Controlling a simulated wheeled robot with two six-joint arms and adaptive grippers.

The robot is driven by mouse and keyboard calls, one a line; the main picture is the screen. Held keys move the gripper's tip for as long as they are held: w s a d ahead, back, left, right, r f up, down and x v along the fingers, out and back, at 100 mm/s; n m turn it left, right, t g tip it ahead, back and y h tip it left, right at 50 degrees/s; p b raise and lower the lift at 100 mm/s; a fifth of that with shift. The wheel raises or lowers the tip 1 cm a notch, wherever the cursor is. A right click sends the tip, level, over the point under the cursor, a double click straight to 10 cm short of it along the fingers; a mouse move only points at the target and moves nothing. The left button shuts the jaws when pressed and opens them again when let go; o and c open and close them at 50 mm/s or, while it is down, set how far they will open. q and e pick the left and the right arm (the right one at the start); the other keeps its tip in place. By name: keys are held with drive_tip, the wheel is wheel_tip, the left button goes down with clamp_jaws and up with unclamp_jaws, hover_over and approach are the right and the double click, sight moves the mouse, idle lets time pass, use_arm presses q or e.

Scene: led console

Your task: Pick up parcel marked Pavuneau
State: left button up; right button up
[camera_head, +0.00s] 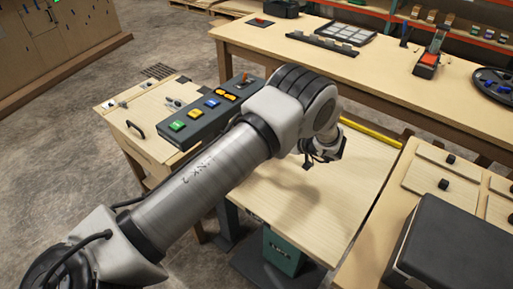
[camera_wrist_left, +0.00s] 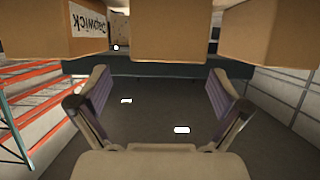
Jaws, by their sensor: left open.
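In the left wrist view, which looks upside down, several brown cardboard boxes hang in from the top edge. The left box (camera_wrist_left: 50,35) carries a white label whose inverted print reads roughly "Cadwick". The middle box (camera_wrist_left: 168,30) and right box (camera_wrist_left: 262,30) show plain faces with no label. I cannot read Pavuneau on any box. My left gripper (camera_wrist_left: 160,86) is open and empty, with its fingers apart below the boxes in the picture. In the head view my left gripper (camera_head: 321,152) is small and partly hidden by its arm, above the wooden tabletop. My right gripper is not in view.
A dark ledge (camera_wrist_left: 150,66) runs behind the boxes; orange racking (camera_wrist_left: 30,105) stands left. In the head view are a button console (camera_head: 200,112), a black case (camera_head: 460,245), a long back table (camera_head: 385,75) and a yellow strip (camera_head: 370,131). The tabletop (camera_head: 320,205) is bare.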

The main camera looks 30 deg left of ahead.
use_arm(q)
drive_tip(key=x, duration=0.1)
drive_tip(key=p+x, duration=0.1)
drive_tip(key=x, duration=0.1)
drive_tip(key=p+x, duration=0.1)
drive_tip(key=x, duration=0.1)
drive_tip(key=shift+s+a+f, duration=0.2)
drive_tip(key=shift+s, duration=0.1)
drive_tip(key=shift+a+f, duration=0.25)
drive_tip(key=shift+a, duration=0.1)
drive_tip(key=shift+s+d, duration=0.1)
drive_tip(key=c, duration=1.6)
